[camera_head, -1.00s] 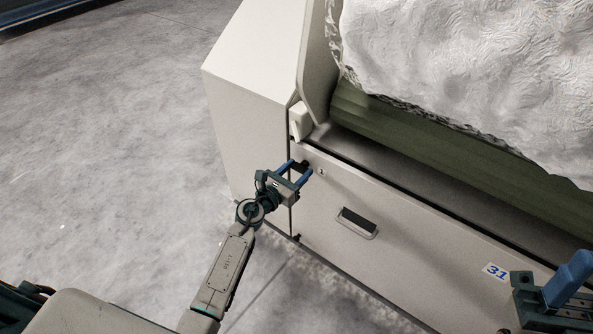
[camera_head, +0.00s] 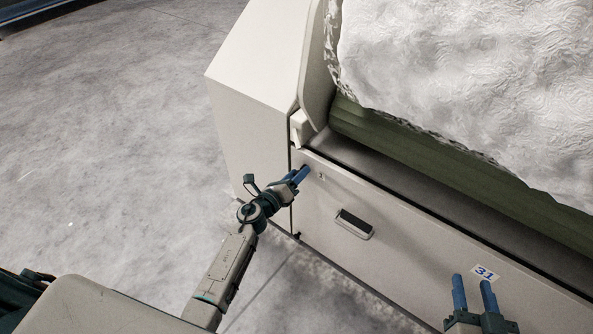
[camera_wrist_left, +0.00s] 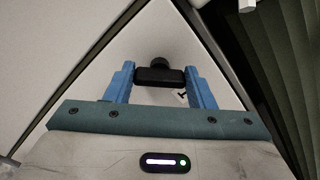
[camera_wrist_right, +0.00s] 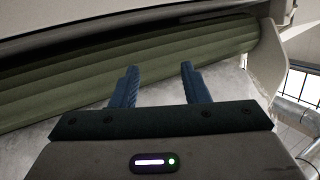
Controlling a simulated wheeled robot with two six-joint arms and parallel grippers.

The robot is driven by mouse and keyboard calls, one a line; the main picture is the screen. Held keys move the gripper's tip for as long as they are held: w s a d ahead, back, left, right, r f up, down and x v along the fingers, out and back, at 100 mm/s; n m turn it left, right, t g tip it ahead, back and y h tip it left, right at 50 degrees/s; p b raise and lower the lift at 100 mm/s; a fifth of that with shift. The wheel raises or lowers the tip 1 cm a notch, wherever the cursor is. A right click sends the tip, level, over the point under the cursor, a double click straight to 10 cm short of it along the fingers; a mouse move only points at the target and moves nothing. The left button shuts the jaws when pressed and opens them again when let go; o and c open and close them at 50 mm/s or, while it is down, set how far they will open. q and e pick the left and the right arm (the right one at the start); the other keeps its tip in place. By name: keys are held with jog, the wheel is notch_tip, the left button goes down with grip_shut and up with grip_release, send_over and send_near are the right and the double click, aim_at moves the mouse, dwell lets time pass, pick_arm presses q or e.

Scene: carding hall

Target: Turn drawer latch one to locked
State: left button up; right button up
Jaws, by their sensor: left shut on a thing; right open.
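Drawer latch one shows in the left wrist view as a black bar-shaped handle (camera_wrist_left: 159,76) with a round hub on the cream drawer front. My left gripper (camera_head: 302,173) is at the upper left corner of that front, its two blue fingers shut on the ends of the bar. In the head view the fingers nearly line up and hide the latch. Whether the latch stands at locked cannot be told. My right gripper (camera_head: 473,281) is open and empty in front of the drawer front, below the label "31" (camera_head: 485,273).
The drawer front (camera_head: 400,245) has a recessed dark handle (camera_head: 355,223). A green roller (camera_head: 440,150) and white fibre (camera_head: 460,80) lie above. Grey floor (camera_head: 110,130) is clear at left.

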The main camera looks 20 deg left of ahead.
pick_arm(q)
jog(key=shift+a+f+n+p, duration=0.1)
jog(key=shift+n+p, duration=1.25)
jog(key=shift+n, duration=0.95)
jog(key=shift+f+n+p, duration=0.1)
jog(key=shift+n+p, duration=1.25)
jog(key=shift+n, duration=0.95)
pick_arm(e)
jog(key=s+d+f+g, duration=0.1)
jog(key=s+f+g, duration=0.5)
jog(key=s+g, duration=0.3)
jog(key=shift+n+g+h, duration=0.4)
jog(key=shift+g, duration=0.1)
jog(key=shift+s+d, duration=0.1)
pick_arm(q)
jog(key=o, duration=1)
